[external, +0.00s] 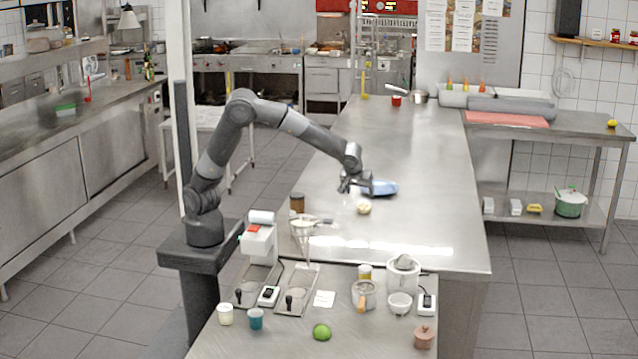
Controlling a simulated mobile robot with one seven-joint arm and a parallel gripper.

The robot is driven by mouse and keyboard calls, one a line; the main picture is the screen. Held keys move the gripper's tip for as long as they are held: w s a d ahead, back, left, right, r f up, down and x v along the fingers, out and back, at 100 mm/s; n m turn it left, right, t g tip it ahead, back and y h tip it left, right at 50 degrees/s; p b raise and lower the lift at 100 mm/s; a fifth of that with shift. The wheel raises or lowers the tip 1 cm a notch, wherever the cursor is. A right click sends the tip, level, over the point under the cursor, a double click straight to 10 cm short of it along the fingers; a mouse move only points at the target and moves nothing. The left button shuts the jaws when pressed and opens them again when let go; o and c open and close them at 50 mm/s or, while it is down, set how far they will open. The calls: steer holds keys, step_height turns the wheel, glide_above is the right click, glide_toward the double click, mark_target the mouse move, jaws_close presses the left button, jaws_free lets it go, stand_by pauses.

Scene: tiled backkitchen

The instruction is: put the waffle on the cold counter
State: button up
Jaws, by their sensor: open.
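A small pale tan item (363,208), perhaps the waffle, lies on the long steel counter (400,135); it is too small to identify for certain. My gripper (357,189) is open, just above and slightly left of this item in the picture, beside a blue dish-like object (380,188). My gripper partly overlaps the blue object, and I cannot tell whether they touch. Nothing is visibly held. Which surface is the cold counter is not clear; a steel side counter (585,133) with grey lidded bins and a red board (506,119) stands at the right.
A brown jar (297,203) and a strainer (303,228) stand left of the tan item. The near counter holds a coffee machine (259,243), a green lime (321,332), cups and several other items.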

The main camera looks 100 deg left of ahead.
steer(key=s+d+r+m+t+h, duration=0.1)
steer(key=s+d+m, duration=0.4)
steer(key=s, duration=0.6)
steer(key=s+d+r+m+t+h, duration=0.2)
steer(key=s+d+r+m, duration=0.3)
steer(key=s, duration=0.6)
steer(key=s+d+r+m+t+h, duration=0.1)
steer(key=s+d+r+m+h, duration=0.2)
steer(key=s, duration=0.7)
steer(key=d+r+m, duration=0.1)
steer(key=m, duration=0.1)
steer(key=shift+s+d+r+m, duration=0.35)
steer(key=shift+s+d+m, duration=0.05)
